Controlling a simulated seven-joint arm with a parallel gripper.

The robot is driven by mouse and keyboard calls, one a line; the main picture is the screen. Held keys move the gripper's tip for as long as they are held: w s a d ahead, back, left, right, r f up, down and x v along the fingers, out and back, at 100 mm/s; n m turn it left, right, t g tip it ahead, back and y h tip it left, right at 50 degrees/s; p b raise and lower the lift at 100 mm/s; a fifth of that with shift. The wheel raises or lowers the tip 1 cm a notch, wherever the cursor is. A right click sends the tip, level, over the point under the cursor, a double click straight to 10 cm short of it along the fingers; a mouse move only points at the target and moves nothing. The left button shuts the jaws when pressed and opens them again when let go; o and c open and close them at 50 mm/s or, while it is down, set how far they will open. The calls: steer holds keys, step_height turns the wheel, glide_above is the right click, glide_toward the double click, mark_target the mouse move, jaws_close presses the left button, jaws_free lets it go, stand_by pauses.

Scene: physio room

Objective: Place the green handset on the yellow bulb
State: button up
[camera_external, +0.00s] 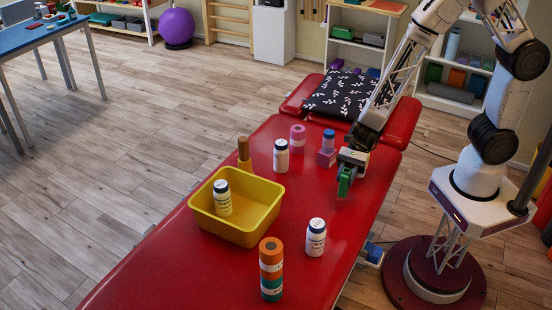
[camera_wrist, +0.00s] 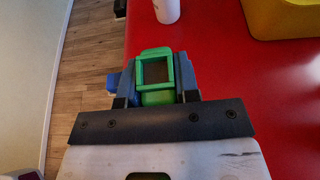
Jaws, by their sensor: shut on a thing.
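The green handset (camera_external: 345,185) is held in my gripper (camera_external: 350,172), above the right side of the red treatment table. In the wrist view the handset (camera_wrist: 144,58) shows a green frame around a dark face, between the two fingers of my gripper (camera_wrist: 155,88). My gripper is shut on it. I see nothing that is clearly a yellow bulb. A small upright yellow and brown object (camera_external: 244,160) stands behind the yellow bin; I cannot tell if it is the bulb.
The yellow bin (camera_external: 262,231) holds a white bottle (camera_external: 222,198). White bottles (camera_external: 281,157) (camera_external: 316,238), a pink roll (camera_external: 297,138), a pink block with a blue-topped item (camera_external: 327,150) and an orange-teal stack (camera_external: 271,268) stand on the red table (camera_external: 345,235). A dark patterned pillow (camera_external: 340,95) lies behind.

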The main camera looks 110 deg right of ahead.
steer(key=r+v, duration=0.2)
steer(key=v, duration=1)
steer(key=a+r+v, duration=0.1)
steer(key=r+v, duration=0.1)
steer(key=v, duration=1)
steer(key=shift+w+a, duration=0.3)
steer(key=shift+w, duration=0.1)
steer(key=shift+r, duration=0.1)
steer(key=shift+f, duration=2.05)
steer(key=shift+f, duration=2)
steer(key=shift+f, duration=0.15)
